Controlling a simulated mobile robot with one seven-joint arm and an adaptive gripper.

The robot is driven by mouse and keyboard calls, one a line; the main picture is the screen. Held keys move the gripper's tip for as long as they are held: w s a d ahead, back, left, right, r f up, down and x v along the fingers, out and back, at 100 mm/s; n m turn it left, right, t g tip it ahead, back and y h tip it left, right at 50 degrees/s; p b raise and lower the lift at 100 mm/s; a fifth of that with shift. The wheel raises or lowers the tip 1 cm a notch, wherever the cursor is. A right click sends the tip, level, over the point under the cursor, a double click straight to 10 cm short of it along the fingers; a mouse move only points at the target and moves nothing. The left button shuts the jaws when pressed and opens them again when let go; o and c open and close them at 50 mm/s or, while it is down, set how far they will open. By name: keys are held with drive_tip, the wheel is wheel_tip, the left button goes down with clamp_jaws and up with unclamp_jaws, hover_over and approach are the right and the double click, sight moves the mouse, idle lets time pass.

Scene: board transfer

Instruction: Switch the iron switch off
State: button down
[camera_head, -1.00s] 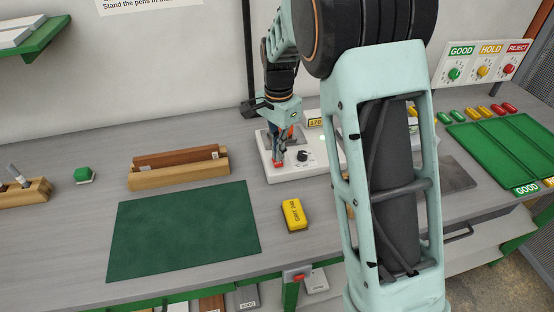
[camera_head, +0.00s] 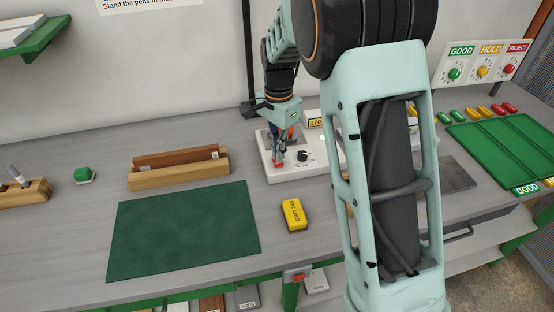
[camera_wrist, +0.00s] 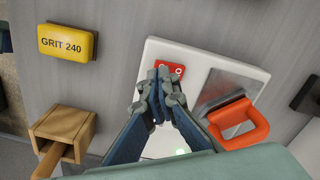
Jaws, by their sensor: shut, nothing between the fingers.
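The iron station (camera_head: 315,170) is a white base on the bench, with a black knob (camera_head: 303,156) on its top in the head view. In the wrist view its white base (camera_wrist: 152,50) carries a red rocker switch (camera_wrist: 176,68) with a white mark on it. My gripper (camera_head: 279,164) is shut and empty, pointing down over the station. In the wrist view the fingertips (camera_wrist: 160,74) are at the red switch and cover part of it. I cannot tell whether they touch it, nor which way the rocker is tipped. An orange-red holder (camera_wrist: 240,124) stands beside a metal plate on the station.
A yellow GRIT 240 block (camera_head: 293,214) lies in front of the station. A green mat (camera_head: 183,232) lies to the left, with a wooden rack (camera_head: 180,178) behind it. My own arm hides the bench right of the station. Green trays (camera_head: 500,150) are at the far right.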

drive_tip(key=shift+f+b, duration=0.65)
drive_tip(key=shift+f, duration=0.55)
drive_tip(key=shift+r, duration=0.1)
idle(0.4)
drive_tip(key=shift+r+p, duration=2.7)
drive_tip(key=shift+r, duration=0.8)
